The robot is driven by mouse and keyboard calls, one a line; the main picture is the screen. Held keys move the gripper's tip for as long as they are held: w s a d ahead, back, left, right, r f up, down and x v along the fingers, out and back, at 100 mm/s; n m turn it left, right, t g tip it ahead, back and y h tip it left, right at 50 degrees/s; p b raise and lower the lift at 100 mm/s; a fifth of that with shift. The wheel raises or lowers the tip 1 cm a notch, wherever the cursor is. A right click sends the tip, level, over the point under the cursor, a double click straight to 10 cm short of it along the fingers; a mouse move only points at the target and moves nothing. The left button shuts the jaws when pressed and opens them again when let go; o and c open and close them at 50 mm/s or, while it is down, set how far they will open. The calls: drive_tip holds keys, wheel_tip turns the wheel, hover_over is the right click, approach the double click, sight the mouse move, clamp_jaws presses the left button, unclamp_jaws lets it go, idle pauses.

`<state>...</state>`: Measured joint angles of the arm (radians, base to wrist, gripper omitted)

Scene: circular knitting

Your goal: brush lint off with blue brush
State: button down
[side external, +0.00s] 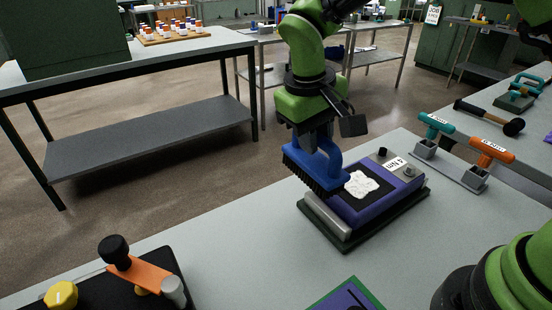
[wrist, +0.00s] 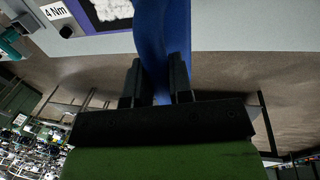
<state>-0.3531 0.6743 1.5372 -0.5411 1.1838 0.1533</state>
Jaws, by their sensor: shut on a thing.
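My gripper (side external: 307,134) is shut on the handle of the blue brush (side external: 318,163). In the wrist view the blue handle (wrist: 155,60) runs up between the two dark fingers (wrist: 157,85). The brush's dark bristles face down, over or beside the left end of a purple device, near a grey metal roller. I cannot tell whether the bristles touch anything. White lint (side external: 361,184) lies on the black top of the purple device (side external: 402,190), just right of the brush. The lint also shows at the top of the wrist view (wrist: 113,9).
The device has a "4 Nm" label (side external: 395,163) and a dark knob, on a dark green base. A grey stand with teal (side external: 436,123) and orange (side external: 491,149) handled tools is at right. A mallet (side external: 490,117) lies behind. An orange lever fixture (side external: 140,273) is at front left.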

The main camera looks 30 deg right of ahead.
drive_tip(key=s+d+r, duration=0.1)
drive_tip(key=s+d, duration=0.2)
drive_tip(key=d, duration=0.8)
drive_tip(key=shift+r, duration=0.25)
drive_tip(key=shift+s+d, duration=0.1)
drive_tip(key=shift+f, duration=2.45)
drive_tip(key=shift+f, duration=0.65)
drive_tip(key=shift+a+r, duration=0.15)
drive_tip(key=shift+a, duration=1.25)
drive_tip(key=shift+d, duration=0.15)
